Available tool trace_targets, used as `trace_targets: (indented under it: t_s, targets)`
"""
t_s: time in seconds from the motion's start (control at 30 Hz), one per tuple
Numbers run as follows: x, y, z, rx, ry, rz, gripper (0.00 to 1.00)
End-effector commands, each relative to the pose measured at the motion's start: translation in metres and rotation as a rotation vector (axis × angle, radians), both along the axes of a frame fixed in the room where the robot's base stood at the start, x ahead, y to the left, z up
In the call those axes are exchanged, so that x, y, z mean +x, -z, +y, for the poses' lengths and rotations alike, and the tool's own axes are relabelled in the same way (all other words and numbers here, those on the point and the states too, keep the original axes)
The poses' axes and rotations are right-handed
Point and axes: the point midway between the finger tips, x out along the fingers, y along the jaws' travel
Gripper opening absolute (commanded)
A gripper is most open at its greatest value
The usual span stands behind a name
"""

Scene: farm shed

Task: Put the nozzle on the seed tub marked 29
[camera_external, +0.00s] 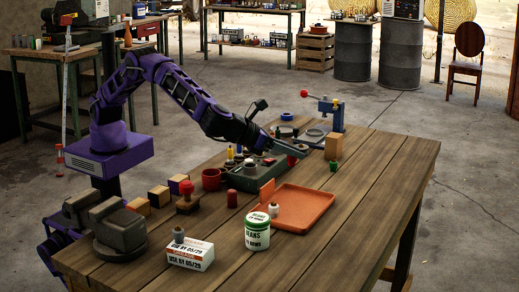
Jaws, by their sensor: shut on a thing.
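My gripper (292,149) is at the end of the purple arm, low over the grey-green tray of small parts in the middle of the table. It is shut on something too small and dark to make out. A white tub with green bands (257,233) stands upright near the front edge; its print starts with "BEANS", and the rest is hard to read. A white and orange carton (190,254) reads "USE BY 05/29", with a small grey nozzle-like piece (178,234) at its back edge. A similar grey-white piece (273,210) is at the orange tray, behind the tub.
The orange tray (318,222) lies right of the tub. A blue clamp (331,115) stands at the back. The table's right side is clear.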

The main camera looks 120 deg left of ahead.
Motion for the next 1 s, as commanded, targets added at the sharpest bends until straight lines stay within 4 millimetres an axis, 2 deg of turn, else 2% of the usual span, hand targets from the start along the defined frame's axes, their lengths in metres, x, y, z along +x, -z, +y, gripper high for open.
trace_targets:
  t_s: [0.03, 0.2, 0.3, 0.4, 0.57, 0.8, 1.0]
  targets:
    - [0.005, -0.010, -0.029, 0.000, 0.086, -0.002, 0.00]
    - [0.014, -0.029, -0.113, 0.006, 0.341, -0.007, 0.00]
    - [0.014, -0.037, -0.152, 0.011, 0.457, -0.010, 0.00]
    - [0.012, -0.043, -0.179, 0.014, 0.538, -0.015, 0.00]
    - [0.010, -0.043, -0.201, 0.021, 0.601, -0.017, 0.00]
    - [0.009, -0.004, -0.204, 0.021, 0.611, -0.016, 0.00]
    - [0.009, 0.017, -0.203, 0.020, 0.609, -0.016, 0.00]
